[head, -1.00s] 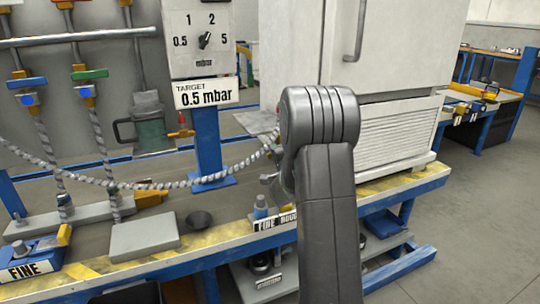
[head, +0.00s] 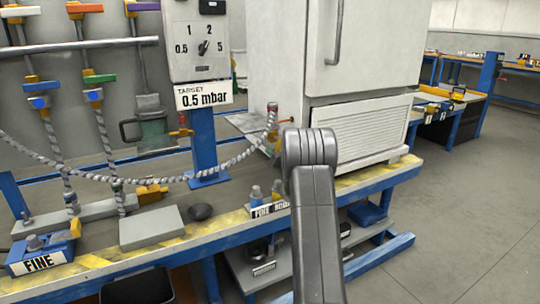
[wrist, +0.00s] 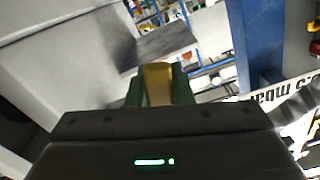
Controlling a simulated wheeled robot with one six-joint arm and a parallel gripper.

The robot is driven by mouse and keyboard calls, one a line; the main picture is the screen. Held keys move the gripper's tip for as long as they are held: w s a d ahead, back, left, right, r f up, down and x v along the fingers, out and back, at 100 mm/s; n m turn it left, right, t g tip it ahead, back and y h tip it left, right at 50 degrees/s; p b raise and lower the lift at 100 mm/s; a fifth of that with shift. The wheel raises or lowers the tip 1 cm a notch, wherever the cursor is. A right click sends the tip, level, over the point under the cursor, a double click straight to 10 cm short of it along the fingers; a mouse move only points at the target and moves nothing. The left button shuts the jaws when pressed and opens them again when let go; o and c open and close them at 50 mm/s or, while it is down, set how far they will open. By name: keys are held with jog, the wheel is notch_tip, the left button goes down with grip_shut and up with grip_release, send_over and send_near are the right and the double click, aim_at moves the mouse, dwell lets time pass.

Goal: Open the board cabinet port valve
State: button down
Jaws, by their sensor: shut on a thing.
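The white cabinet (head: 340,50) stands on the right of the bench and fills the left of the wrist view (wrist: 55,65). A braided hose (head: 245,152) runs to a fitting (head: 272,110) at its left side. My gripper (wrist: 160,88) has dark green fingers shut on a yellow piece (wrist: 158,82), apparently the port valve's handle. In the head view my arm covers the gripper and most of the valve, so how far the handle is turned cannot be told.
A dial box (head: 205,42) stands on a blue post (head: 204,145) with a "0.5 mbar" target sign (head: 204,96). Coloured valves (head: 38,86) and hoses are at the left. A grey block (head: 151,227) sits on the bench. The floor (head: 465,215) at right is clear.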

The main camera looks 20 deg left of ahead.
jog(key=shift+w+d+f+n+b, duration=0.15)
jog(key=shift+w+d+n, duration=0.25)
jog(key=shift+n, duration=0.6)
jog(key=shift+w+d+n+b, duration=0.25)
jog(key=shift+w+n, duration=0.1)
jog(key=shift+n, duration=0.65)
jog(key=c, duration=1.3)
grip_release()
jog(key=p+v, duration=0.3)
jog(key=v, duration=1)
jog(key=shift+s+d, duration=0.25)
jog(key=shift+a, duration=0.1)
jog(key=b+x, duration=0.3)
jog(key=x, duration=1)
jog(key=shift+w+a, duration=0.2)
jog(key=shift+w, duration=0.05)
